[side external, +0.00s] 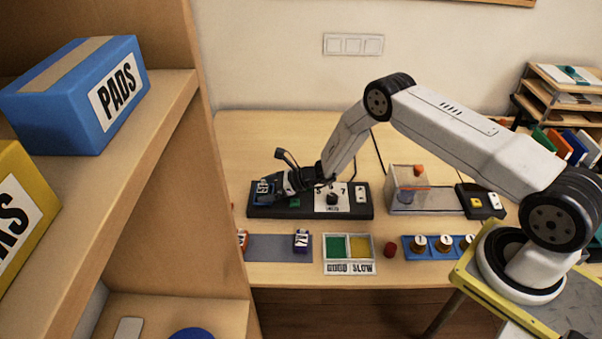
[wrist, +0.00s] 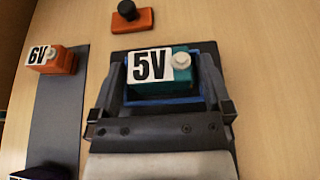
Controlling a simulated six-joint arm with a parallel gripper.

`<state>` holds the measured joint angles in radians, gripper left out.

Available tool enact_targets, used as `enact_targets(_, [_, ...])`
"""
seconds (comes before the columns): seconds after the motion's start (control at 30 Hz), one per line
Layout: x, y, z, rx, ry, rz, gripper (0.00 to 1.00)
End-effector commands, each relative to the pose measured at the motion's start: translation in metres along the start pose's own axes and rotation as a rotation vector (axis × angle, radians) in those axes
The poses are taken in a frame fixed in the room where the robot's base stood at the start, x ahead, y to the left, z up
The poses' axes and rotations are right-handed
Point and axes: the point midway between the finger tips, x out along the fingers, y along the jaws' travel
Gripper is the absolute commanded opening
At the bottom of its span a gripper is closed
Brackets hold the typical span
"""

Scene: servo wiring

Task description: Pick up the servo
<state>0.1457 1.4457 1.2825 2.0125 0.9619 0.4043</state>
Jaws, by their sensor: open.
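A teal servo (wrist: 188,84) with a white 5V label and a pale round horn sits in a blue cradle (wrist: 165,101) in the wrist view. The cradle (side external: 263,193) is at the left end of a black board (side external: 345,212) in the side view. My gripper (wrist: 162,108) is open, with its fingers apart at the left and right of the cradle's near end. In the side view my gripper (side external: 276,186) is low over that end of the board and partly hides the servo. I cannot tell whether the fingers touch anything.
A grey strip (wrist: 58,110) holds an orange 6V servo (wrist: 60,63) and a purple servo (side external: 302,242). An orange block with a black knob (wrist: 133,20) lies beyond the cradle. A green and yellow tray (side external: 348,262) stands in front. A shelf (side external: 165,120) rises at left.

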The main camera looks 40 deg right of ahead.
Motion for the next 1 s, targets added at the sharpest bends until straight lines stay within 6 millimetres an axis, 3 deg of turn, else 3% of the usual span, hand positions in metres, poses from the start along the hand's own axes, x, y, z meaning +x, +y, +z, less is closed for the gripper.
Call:
enact_targets(0.07, [0.000, 0.000, 0.000, 0.000, 0.000, 0.000, 1.00])
enact_targets(0.3, [0.000, 0.000, 0.000, 0.000, 0.000, 0.000, 0.27])
enact_targets(0.33, [0.000, 0.000, 0.000, 0.000, -0.001, 0.000, 0.25])
enact_targets(0.37, [0.000, 0.000, 0.000, -0.001, -0.001, 0.000, 0.15])
enact_targets(0.73, [-0.001, -0.001, 0.004, -0.001, -0.001, -0.001, 0.15])
enact_targets(1.0, [-0.008, -0.001, 0.021, -0.001, -0.002, -0.001, 0.15])
